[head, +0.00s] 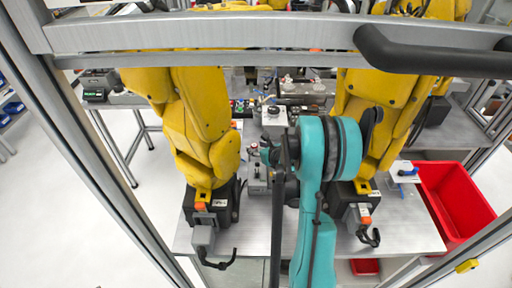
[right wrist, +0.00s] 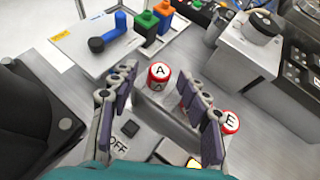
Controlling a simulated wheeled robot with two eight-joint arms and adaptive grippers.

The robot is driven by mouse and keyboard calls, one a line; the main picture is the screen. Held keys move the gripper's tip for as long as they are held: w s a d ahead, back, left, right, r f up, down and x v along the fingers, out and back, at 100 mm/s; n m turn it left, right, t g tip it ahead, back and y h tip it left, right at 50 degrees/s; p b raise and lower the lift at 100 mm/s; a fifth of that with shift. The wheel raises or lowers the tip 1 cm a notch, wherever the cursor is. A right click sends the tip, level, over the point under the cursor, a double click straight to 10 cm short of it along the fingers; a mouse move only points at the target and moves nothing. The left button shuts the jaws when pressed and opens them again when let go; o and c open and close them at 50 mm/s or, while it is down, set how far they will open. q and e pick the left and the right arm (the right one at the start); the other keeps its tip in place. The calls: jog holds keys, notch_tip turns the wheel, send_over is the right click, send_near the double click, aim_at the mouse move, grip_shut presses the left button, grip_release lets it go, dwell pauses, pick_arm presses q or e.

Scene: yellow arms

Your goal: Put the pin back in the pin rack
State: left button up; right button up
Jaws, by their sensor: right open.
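I cannot tell for sure which thing is the pin or its rack. In the right wrist view, a red-and-white round-topped piece marked A (right wrist: 159,74) stands upright near a grey metal block (right wrist: 170,108). A similar piece marked E (right wrist: 230,121) is at the right, partly hidden by a finger. My right gripper (right wrist: 158,92) is open, with its fingers spread on either side of the block; the A piece shows between and beyond the fingertips. I see nothing held. In the head view, my teal right arm (head: 311,150) reaches to the cluttered middle, and its gripper is small and mostly hidden. My left gripper is out of view.
A grey box with a round knob (right wrist: 258,28) stands at upper right. Two yellow arms (head: 202,110) flank the bench. A red bin (head: 455,200) is at right.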

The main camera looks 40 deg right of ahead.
jog(key=v, duration=1)
jog(key=shift+s+r, duration=0.2)
jog(key=shift+s, duration=0.1)
